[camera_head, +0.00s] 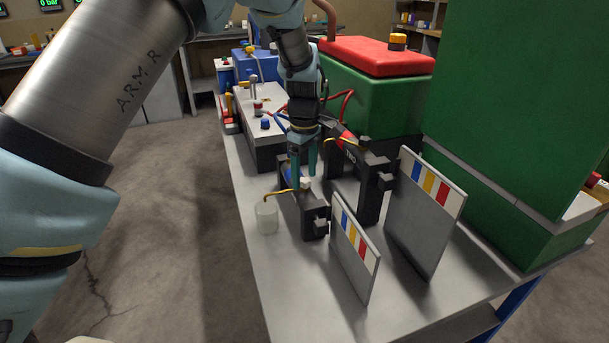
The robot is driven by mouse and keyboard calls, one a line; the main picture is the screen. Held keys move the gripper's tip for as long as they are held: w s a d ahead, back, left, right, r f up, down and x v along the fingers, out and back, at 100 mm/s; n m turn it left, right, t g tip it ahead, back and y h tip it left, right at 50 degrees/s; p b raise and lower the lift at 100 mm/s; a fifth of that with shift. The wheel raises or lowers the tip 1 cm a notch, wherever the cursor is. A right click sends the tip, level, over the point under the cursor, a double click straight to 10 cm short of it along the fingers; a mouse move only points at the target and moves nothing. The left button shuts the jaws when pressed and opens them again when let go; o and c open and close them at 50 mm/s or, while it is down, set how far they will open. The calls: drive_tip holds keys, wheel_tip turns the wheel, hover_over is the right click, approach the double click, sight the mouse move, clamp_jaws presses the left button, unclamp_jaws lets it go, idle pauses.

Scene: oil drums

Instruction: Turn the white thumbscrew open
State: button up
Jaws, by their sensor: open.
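The white thumbscrew (306,184) sits on top of a low dark block (309,212) on the grey bench. A thin brass spout (281,193) runs from this block to a small translucent cup (266,217). My gripper (305,176) points down with its teal fingers open, right at the thumbscrew. The fingers partly hide the area behind it. I cannot tell whether they touch the thumbscrew or stand just above it.
A taller black stand (370,190) with a grey knob and brass spout stands right of my gripper. Two upright grey panels (352,257) (424,222) with coloured stripes stand in front. The bench's front left (285,300) is clear.

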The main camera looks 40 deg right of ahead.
sight(304, 179)
wheel_tip(304, 179, up, 10)
drive_tip(key=b, duration=0.1)
drive_tip(key=shift+b, duration=0.35)
drive_tip(key=shift+w, duration=0.1)
drive_tip(key=w+a+m, duration=0.1)
drive_tip(key=w+a, duration=0.5)
drive_tip(key=a, duration=0.6)
drive_tip(key=w+a, duration=0.6)
drive_tip(key=a, duration=0.6)
drive_tip(key=s+a+f+m, duration=0.1)
drive_tip(key=s+a, duration=0.3)
drive_tip(key=a, duration=0.8)
drive_tip(key=s+a+f+m+t, duration=0.1)
drive_tip(key=s+a, duration=0.3)
drive_tip(key=a, duration=0.9)
drive_tip(key=shift+s+a+f+m+t, duration=0.2)
drive_tip(key=shift+s+f+m+t, duration=0.1)
drive_tip(key=shift+f+m, duration=0.2)
